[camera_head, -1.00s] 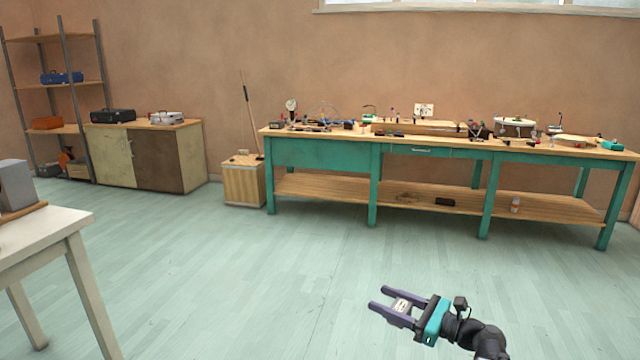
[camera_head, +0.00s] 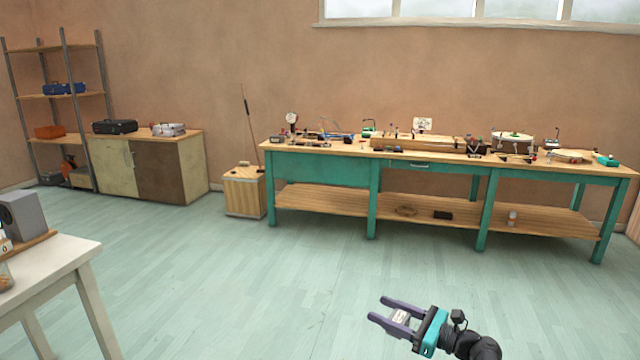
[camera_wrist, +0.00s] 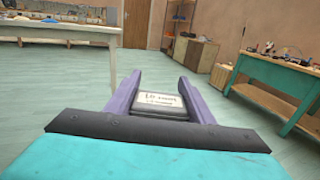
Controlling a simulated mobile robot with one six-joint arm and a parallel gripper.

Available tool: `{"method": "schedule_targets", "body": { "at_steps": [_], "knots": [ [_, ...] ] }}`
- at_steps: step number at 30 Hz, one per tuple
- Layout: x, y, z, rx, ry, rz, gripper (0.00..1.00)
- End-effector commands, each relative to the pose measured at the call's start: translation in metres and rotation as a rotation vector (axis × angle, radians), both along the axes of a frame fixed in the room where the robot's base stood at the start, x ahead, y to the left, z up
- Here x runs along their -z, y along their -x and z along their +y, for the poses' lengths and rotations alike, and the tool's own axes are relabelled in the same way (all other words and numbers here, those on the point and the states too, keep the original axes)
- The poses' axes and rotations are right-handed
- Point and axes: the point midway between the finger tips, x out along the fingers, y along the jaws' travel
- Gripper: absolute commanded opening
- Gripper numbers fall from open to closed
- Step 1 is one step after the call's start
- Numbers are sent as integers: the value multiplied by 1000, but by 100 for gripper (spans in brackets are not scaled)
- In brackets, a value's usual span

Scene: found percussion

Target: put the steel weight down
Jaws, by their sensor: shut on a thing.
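My gripper (camera_head: 392,312) is at the lower right of the head view, held out above the bare floor and well short of the green workbench. Its two purple fingers are shut on a small block with a pale printed label, which I take to be the steel weight (camera_head: 401,317). In the wrist view the weight (camera_wrist: 159,103) sits between the fingers, its label facing up and its dark edge showing. The print is too small to read surely. Nothing is under the weight but open air and the floor.
The green workbench (camera_head: 420,168) bears many small instruments and tools, with a lower wooden shelf (camera_head: 330,200). A white table (camera_head: 60,262) with a grey speaker box stands at the left. A cabinet (camera_head: 160,168) and shelf rack stand behind. The middle floor is clear.

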Motion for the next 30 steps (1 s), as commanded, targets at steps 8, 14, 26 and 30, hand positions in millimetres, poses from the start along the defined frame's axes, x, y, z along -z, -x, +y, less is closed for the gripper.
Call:
{"method": "schedule_targets", "body": {
  "at_steps": [8, 14, 26, 30],
  "knots": [
    [-30, 0, 0, 0, -1, -1, 17],
    [-47, 0, 0, 0, -1, -1, 17],
    [-69, 1, 0, 0, -1, -1, 17],
    [-69, 1, 0, 0, -1, -1, 17]
  ]
}}
